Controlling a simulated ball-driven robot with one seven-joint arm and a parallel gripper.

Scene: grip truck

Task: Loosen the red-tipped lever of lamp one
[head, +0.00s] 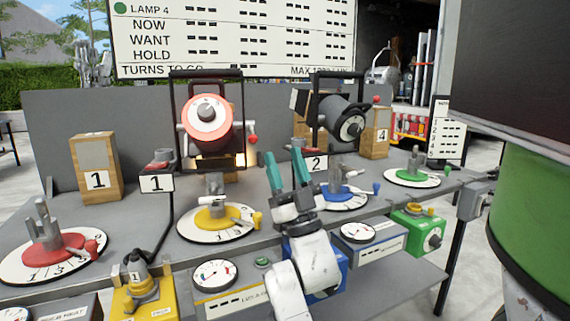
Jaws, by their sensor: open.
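A lamp with a red-rimmed front (207,116) stands in a dark yoke at the middle left of the bench, just right of a small sign reading 1 (157,183). I take it to be lamp one. A short lever with a red tip (252,139) sticks out from its right side. My gripper (286,168) has two teal fingers, apart and pointing up, with nothing visible between them. In the picture it is below and to the right of the red tip, and apart from it. Depth between them is hard to tell.
A second, dark lamp (342,118) stands to the right, behind a sign reading 2 (317,163). A yellow dial (216,218), a red dial (54,252) and a green dial (411,177) stand on the bench. A wooden block marked 1 (95,167) is at left. A green drum is at right.

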